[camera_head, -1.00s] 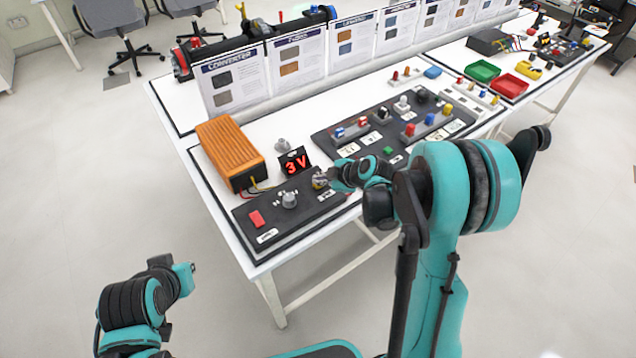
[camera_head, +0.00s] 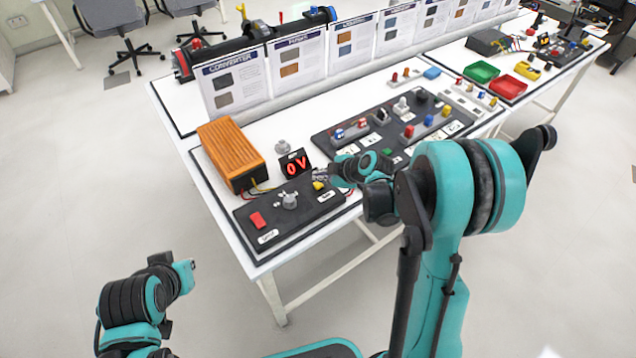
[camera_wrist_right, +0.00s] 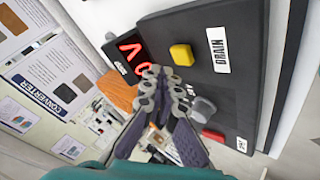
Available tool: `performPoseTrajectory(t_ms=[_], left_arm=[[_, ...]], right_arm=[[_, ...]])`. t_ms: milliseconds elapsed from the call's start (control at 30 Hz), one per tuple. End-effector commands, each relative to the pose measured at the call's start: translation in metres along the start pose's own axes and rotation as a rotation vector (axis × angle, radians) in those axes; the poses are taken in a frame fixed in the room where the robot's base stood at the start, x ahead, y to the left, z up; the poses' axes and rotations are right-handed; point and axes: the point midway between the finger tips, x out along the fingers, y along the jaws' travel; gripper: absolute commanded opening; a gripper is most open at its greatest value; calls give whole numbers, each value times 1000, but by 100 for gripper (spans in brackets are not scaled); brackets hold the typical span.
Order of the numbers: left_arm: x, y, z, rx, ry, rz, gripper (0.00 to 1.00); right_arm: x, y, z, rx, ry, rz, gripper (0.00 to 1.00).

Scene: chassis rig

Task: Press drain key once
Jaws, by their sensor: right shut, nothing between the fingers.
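The yellow drain key (camera_head: 318,185) sits near the right end of the dark control panel (camera_head: 268,222). In the right wrist view the yellow key (camera_wrist_right: 181,54) is beside a white DRAIN label (camera_wrist_right: 220,48) and is fully uncovered. My right gripper (camera_head: 320,176) is shut and empty, just above and beside the key. In the wrist view its fingertips (camera_wrist_right: 160,72) show apart from the key. The display (camera_head: 295,164) behind the panel reads 0 V in red. Part of my left arm shows at lower left, but its gripper is not seen.
A grey knob (camera_head: 289,201) and a red key (camera_head: 257,219) are on the same panel. An orange ribbed box (camera_head: 230,152) stands behind it at left. A larger dark board (camera_head: 335,144) with several parts lies to the right. Information cards stand behind.

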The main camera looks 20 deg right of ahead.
Motion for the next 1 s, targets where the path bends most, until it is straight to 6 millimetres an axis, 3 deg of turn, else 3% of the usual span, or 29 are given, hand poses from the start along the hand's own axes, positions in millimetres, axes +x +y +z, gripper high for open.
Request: performPoseTrajectory(t_ms=[400, 1000], left_arm=[[-26, 0, -19, 0, 0, 0, 0], [-26, 0, -18, 0, 0, 0, 0]], right_arm=[[-30, 22, -22, 0, 0, 0, 0], [-30, 21, -22, 0, 0, 0, 0]])
